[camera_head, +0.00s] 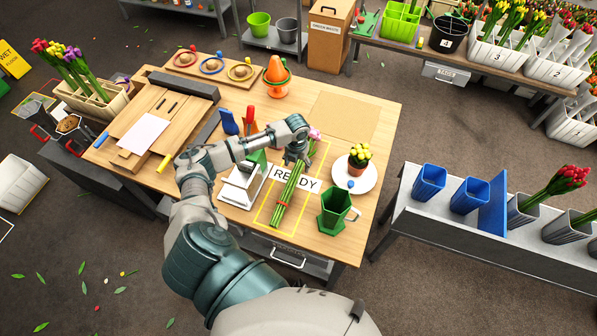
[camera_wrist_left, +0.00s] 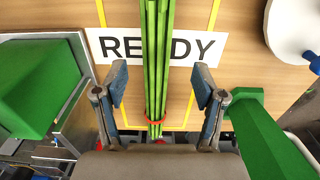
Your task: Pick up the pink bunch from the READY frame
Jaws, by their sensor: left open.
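The pink bunch (camera_head: 286,196) lies on the wooden table inside the yellow READY frame (camera_head: 263,216), its green stems running over the READY label (camera_head: 311,185). Its pink heads (camera_head: 314,135) show just past my left gripper (camera_head: 297,157). A red band holds the stems near their lower end. In the left wrist view the stems (camera_wrist_left: 158,60) run between the two open fingers of my left gripper (camera_wrist_left: 161,88), with clear space on both sides. The flower heads are out of that view. My right gripper is not in view.
A green jug (camera_head: 334,209) stands right of the frame and a white plate with a yellow-flower pot (camera_head: 357,169) lies beyond it. A scale-like white stand with a green top (camera_head: 243,185) is close on the left. The table's front edge is near the stem ends.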

